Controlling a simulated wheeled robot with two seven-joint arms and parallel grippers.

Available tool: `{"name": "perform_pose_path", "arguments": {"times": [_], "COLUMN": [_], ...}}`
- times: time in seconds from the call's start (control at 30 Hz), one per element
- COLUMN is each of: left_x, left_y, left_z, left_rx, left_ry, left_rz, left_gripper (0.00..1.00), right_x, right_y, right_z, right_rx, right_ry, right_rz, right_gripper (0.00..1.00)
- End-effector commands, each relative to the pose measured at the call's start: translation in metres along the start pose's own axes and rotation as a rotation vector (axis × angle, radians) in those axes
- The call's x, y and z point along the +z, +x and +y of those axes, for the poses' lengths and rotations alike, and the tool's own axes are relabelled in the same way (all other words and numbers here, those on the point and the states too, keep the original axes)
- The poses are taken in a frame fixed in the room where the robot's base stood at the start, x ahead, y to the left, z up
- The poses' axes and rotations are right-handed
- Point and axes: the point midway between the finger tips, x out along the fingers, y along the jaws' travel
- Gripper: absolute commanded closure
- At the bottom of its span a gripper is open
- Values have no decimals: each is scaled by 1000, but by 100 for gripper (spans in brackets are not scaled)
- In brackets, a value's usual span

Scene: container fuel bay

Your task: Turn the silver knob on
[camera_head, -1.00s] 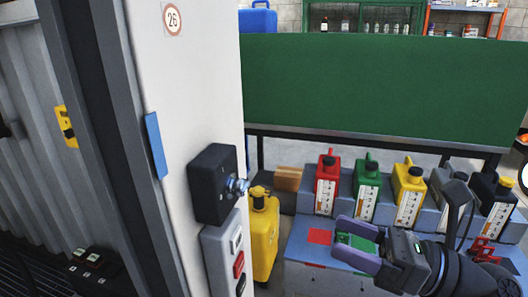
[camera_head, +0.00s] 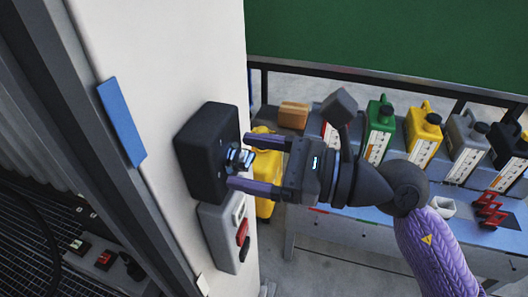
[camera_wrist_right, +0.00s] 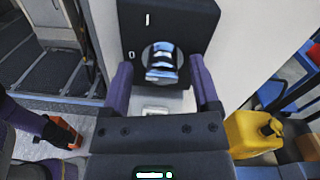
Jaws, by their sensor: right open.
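The silver knob (camera_head: 240,159) sits on a black box (camera_head: 205,155) fixed to the white post. My right gripper (camera_head: 240,162) is open, with its two purple fingers reaching toward the box, one above and one below the knob in the head view. In the right wrist view the knob (camera_wrist_right: 162,62) shows ahead, between the fingertips of the gripper (camera_wrist_right: 165,82). The box (camera_wrist_right: 170,22) carries white "0" and "1"-like marks beside the knob. I cannot tell whether the fingers touch the knob. My left gripper is not in the head view.
A grey panel with buttons (camera_head: 222,238) is mounted just below the black box. A blue plate (camera_head: 121,122) is on the post's left edge. To the right, several coloured jugs stand on a bench, including a green jug (camera_head: 378,128). A yellow can (camera_head: 264,208) stands behind my gripper.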

Motion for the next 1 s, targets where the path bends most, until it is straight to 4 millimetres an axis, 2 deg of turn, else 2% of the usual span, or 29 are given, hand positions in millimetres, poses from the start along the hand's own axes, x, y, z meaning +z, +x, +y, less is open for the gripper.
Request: {"name": "perform_pose_path", "arguments": {"times": [0.17,0.2,0.5,0.57,1.0], "left_x": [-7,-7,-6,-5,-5], "left_y": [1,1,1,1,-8], "left_z": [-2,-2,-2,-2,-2], "left_rx": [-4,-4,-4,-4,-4], "left_ry": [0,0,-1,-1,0], "left_rz": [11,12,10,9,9], "left_gripper": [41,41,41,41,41], "right_x": [0,0,0,0,2], "right_y": [0,0,0,0,-1], "right_z": [0,0,0,0,0], "right_rx": [-1,-1,-1,-1,-2], "right_ry": [1,1,1,1,81], "right_rz": [0,0,0,0,-3], "right_gripper": [22,26,90,100,100]}}
